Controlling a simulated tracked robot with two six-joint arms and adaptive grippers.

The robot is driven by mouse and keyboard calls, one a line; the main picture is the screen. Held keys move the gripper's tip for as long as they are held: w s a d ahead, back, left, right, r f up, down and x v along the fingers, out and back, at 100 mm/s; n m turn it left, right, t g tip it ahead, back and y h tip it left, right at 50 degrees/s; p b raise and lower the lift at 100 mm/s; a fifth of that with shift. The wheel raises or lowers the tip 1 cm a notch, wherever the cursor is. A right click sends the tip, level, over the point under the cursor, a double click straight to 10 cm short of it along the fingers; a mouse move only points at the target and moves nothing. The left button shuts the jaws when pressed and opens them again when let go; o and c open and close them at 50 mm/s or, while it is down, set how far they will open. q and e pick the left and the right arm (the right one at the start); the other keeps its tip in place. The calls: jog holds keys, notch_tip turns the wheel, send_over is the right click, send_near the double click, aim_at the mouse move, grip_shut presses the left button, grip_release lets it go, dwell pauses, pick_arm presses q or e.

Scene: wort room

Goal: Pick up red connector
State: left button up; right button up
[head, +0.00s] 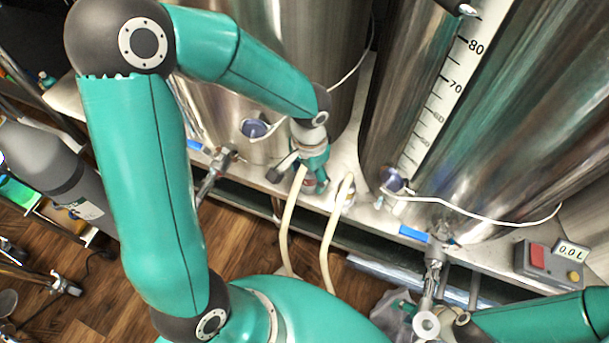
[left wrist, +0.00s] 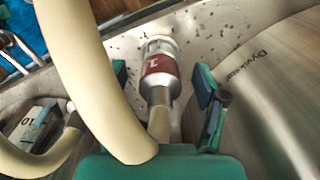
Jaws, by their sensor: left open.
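The red connector (left wrist: 160,68) is a metal coupling with a red band and a light mark, on the speckled metal bench top in the left wrist view. A cream hose (left wrist: 90,80) loops through the foreground near its lower end. My left gripper (left wrist: 163,84) is open, with one finger on each side of the connector and visible gaps between. In the head view, my left gripper (head: 313,178) is low over the bench edge and mostly hides the connector.
A second cream hose (head: 332,240) hangs just right of my left gripper. A grey box with a display (head: 548,262) sits at the right.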

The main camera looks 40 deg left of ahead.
pick_arm(q)
jog(key=shift+f, duration=0.7)
jog(key=c, duration=1.3)
jog(key=shift+r, duration=0.2)
notch_tip(320, 180, up, 20)
jog(key=p, duration=0.5)
jog(key=shift+f+p, duration=0.15)
jog(key=shift+p, duration=0.2)
notch_tip(320, 180, up, 5)
jog(key=p, duration=0.4)
jog(key=shift+d+f, duration=0.1)
jog(key=shift+f, duration=0.1)
